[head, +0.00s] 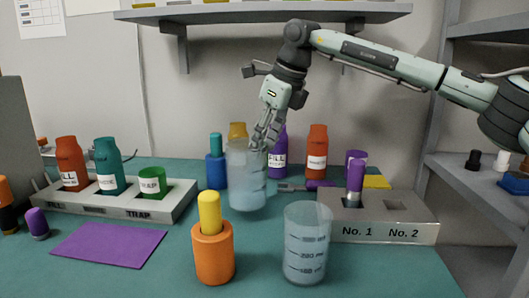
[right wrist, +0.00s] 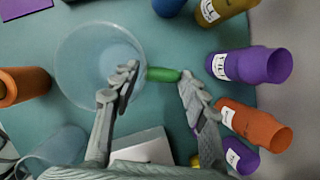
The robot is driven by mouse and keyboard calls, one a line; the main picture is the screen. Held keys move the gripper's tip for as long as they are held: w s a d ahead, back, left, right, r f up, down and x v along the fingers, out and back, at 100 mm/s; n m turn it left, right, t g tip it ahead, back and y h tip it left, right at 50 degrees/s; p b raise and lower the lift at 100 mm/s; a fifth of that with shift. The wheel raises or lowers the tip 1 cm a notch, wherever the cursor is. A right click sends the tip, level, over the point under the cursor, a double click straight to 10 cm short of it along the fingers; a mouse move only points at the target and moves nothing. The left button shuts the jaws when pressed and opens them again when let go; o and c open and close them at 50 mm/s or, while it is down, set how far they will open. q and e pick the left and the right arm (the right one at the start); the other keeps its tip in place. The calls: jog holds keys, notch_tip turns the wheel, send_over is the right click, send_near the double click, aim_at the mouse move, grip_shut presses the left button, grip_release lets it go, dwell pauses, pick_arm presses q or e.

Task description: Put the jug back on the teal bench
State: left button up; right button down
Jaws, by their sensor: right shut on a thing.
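The jug (head: 246,178) is a clear, bluish vessel, upright over the middle of the teal bench (head: 120,270). My right gripper (head: 264,137) reaches down to its upper right side and is shut on it. In the right wrist view the jug's round opening (right wrist: 85,62) lies to the left. A short green bar (right wrist: 163,74), apparently its handle, sits between the fingers of my right gripper (right wrist: 158,86). Whether the jug's base touches the bench is hard to tell. My left gripper is not in view.
A marked clear beaker (head: 306,245) and an orange holder (head: 213,250) with a yellow top stand in front. A grey two-slot block (head: 377,229) is right, a grey bottle rack (head: 110,208) left. Several coloured bottles stand behind. A purple mat (head: 108,246) lies front left.

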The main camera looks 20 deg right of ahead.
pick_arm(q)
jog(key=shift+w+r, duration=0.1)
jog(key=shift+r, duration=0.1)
pick_arm(e)
jog(key=shift+f, duration=1.2)
jog(key=c, duration=0.8)
grip_release()
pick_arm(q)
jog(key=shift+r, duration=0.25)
pick_arm(e)
jog(key=shift+r, duration=0.2)
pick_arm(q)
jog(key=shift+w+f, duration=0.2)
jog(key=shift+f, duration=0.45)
pick_arm(e)
jog(key=v, duration=1.1)
jog(key=shift+s+d+r, duration=0.1)
jog(key=shift+s+r, duration=0.05)
jog(key=shift+r, duration=0.2)
